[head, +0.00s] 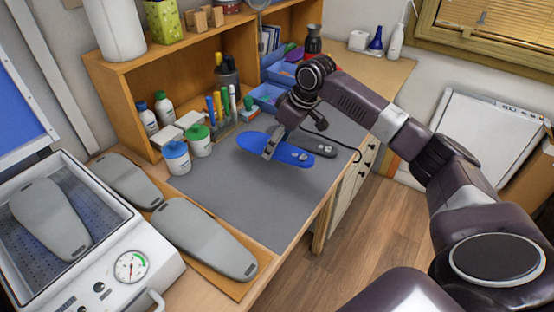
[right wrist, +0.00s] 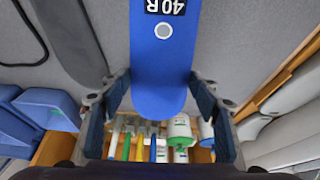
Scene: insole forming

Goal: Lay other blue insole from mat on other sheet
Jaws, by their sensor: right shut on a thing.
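A blue insole (head: 284,152) is at the grey mat's (head: 222,185) far right part; I cannot tell whether it touches the mat. My right gripper (head: 270,147) is shut on it, near one end. In the right wrist view, the blue insole (right wrist: 165,65), marked "40 R", runs between the two fingers of the gripper (right wrist: 158,105). Grey foot-shaped sheets lie at the left: one (head: 205,240) and another (head: 127,180) on a wooden board, and one (head: 50,217) on the machine's perforated bed. My left gripper is not in view.
A dark grey insole-shaped piece (head: 318,144) and a black cable (head: 345,150) lie beside the blue insole. Capped bottles (head: 176,157), markers (head: 222,105) and blue bins (head: 267,97) line the back. The machine (head: 130,265) has a gauge. The mat's near part is clear.

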